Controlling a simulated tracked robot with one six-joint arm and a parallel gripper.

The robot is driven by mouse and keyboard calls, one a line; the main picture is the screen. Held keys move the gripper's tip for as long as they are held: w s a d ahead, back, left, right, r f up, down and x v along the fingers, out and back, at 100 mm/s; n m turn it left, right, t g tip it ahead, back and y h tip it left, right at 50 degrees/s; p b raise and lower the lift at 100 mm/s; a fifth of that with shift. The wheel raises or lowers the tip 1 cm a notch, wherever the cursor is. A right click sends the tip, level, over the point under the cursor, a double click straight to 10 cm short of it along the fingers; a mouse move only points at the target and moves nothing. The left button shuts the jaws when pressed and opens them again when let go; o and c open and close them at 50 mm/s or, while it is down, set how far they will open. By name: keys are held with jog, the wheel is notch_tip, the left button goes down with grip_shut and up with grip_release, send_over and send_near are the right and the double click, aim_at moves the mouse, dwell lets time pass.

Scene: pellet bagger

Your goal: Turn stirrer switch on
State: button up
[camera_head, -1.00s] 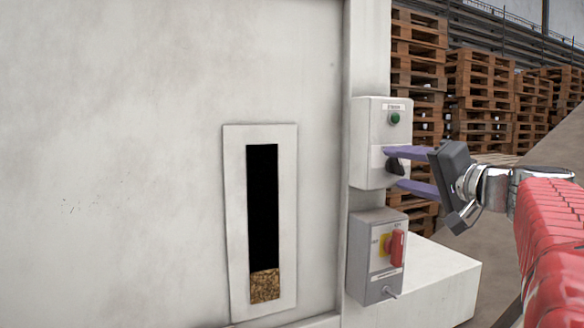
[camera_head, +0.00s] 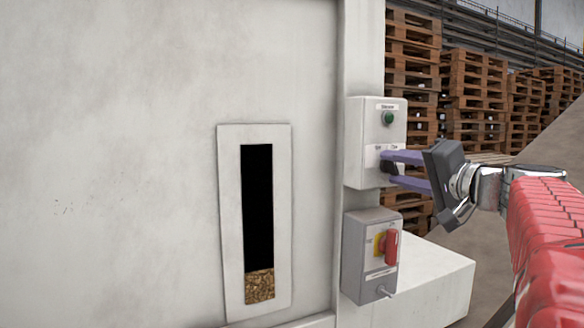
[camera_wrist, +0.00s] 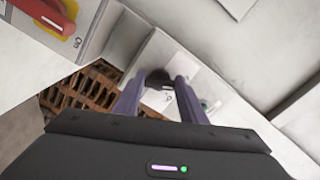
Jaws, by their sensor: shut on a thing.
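The stirrer switch is a black rotary knob (camera_head: 387,168) on the front of a white control box (camera_head: 360,140), with small print beside it. A green round lamp or button (camera_head: 388,118) sits above it, under a label. My gripper (camera_head: 391,170) reaches in from the right, its two purple fingers shut on the knob, one above and one below. In the wrist view the knob (camera_wrist: 158,77) shows between the fingertips (camera_wrist: 158,82), which partly hide it. The knob's exact angle is hard to tell.
Below is a grey box (camera_head: 360,280) with a red handle (camera_head: 391,247) on yellow; the handle also shows in the wrist view (camera_wrist: 50,15). A white panel with a sight window (camera_head: 258,200) of pellets stands left. Pallets (camera_head: 467,90) are stacked behind.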

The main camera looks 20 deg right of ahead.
jog(key=shift+m, duration=0.3)
jog(key=m, duration=1.1)
jog(key=shift+d, duration=0.1)
dwell(0.3)
jog(key=o, duration=1.1)
jog(key=shift+r, duration=0.1)
jog(key=shift+c, duration=0.2)
jog(key=shift+r, duration=0.1)
jog(key=shift+s, duration=0.4)
jog(key=s, duration=1.3)
jog(key=shift+d, duration=0.15)
